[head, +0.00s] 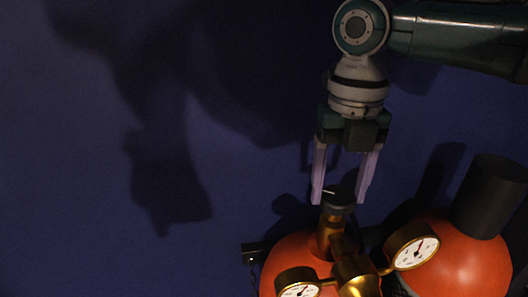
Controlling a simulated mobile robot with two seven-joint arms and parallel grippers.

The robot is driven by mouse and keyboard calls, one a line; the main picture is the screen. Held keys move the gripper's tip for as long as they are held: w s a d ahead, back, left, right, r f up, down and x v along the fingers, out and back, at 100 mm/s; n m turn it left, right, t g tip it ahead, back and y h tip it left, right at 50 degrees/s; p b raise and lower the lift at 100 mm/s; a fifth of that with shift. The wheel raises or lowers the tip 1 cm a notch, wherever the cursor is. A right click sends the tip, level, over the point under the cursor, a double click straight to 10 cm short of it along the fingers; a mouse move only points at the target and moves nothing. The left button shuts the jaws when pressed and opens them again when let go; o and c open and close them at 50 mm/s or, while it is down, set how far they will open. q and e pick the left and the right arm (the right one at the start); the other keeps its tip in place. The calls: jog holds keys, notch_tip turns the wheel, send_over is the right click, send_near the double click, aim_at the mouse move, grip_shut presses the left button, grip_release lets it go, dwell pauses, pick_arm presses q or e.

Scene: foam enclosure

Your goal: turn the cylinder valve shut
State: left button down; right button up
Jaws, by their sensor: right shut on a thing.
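The cylinder valve is a brass stem (328,238) with a black knob (340,195) on top, which bears a small light mark. It stands on an orange cylinder (283,260) at the bottom of the head view. My right gripper (340,199) points down from above, with its two pale purple fingers on either side of the knob, shut on it. The fingers partly frame the knob, and its turned angle is hard to read. My left gripper is not in view.
A brass regulator (356,272) with two dial gauges, one at the right (414,249) and one lower left (299,290), sits just below the valve. A second orange cylinder (465,268) with a black cap (490,196) stands at right. The dark blue wall (70,200) behind carries arm shadows.

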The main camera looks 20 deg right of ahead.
aim_at(338, 194)
jog(key=m+p, duration=0.2)
jog(key=m, duration=0.4)
jog(key=shift+r, duration=0.1)
jog(key=m+p, duration=0.1)
jog(key=m, duration=0.4)
jog(key=shift+p, duration=0.3)
dwell(0.3)
jog(key=o, duration=1.4)
jog(key=shift+w+r+b, duration=0.1)
jog(key=shift+r+b, duration=0.25)
jog(key=shift+r, duration=0.05)
notch_tip(338, 194, up, 9)
jog(key=b, duration=0.4)
